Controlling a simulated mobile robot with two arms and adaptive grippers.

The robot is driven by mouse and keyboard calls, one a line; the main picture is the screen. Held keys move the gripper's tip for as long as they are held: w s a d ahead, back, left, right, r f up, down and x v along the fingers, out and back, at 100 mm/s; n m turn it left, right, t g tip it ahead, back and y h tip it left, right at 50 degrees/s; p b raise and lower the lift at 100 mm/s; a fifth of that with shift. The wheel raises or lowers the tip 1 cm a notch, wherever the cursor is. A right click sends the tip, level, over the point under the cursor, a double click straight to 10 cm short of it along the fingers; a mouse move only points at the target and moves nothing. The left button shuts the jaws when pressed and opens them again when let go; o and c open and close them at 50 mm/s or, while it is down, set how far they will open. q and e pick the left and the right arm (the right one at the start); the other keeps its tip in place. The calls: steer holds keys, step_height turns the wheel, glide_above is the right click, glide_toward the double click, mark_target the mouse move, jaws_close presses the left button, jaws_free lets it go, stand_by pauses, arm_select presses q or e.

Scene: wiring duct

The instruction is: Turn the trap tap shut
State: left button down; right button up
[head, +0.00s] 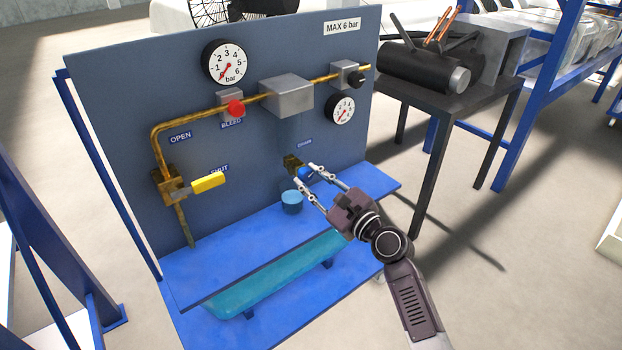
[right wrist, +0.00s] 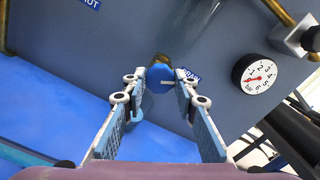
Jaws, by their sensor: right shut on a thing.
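The trap tap is a small blue knob (head: 305,174) on a brass body (head: 292,164), low on the panel under a small label. In the right wrist view the blue knob (right wrist: 158,78) has a pale line across its face, lying about level. My right gripper (head: 310,178) has its fingertips at the knob. In the right wrist view my right gripper (right wrist: 160,80) has one fingertip on each side of the knob, shut on it. A blue cup (head: 292,203) is just below the tap. My left gripper is not in view.
The panel (head: 240,150) also carries a yellow lever (head: 208,182), a red knob (head: 236,108), a black knob (head: 360,79) and two gauges, joined by brass pipe. A blue shelf (head: 225,262) juts out below. A dark table (head: 470,100) stands at right.

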steer(key=n, duration=0.3)
steer(key=shift+f, duration=0.1)
steer(key=n, duration=0.2)
steer(key=shift+n+b, duration=0.3)
steer(key=n, duration=0.2)
steer(key=shift+n, duration=0.4)
steer(key=n+b, duration=0.1)
steer(key=n, duration=0.2)
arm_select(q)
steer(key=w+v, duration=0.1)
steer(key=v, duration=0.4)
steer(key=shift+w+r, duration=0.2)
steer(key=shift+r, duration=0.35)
arm_select(e)
steer(key=shift+n, duration=0.5)
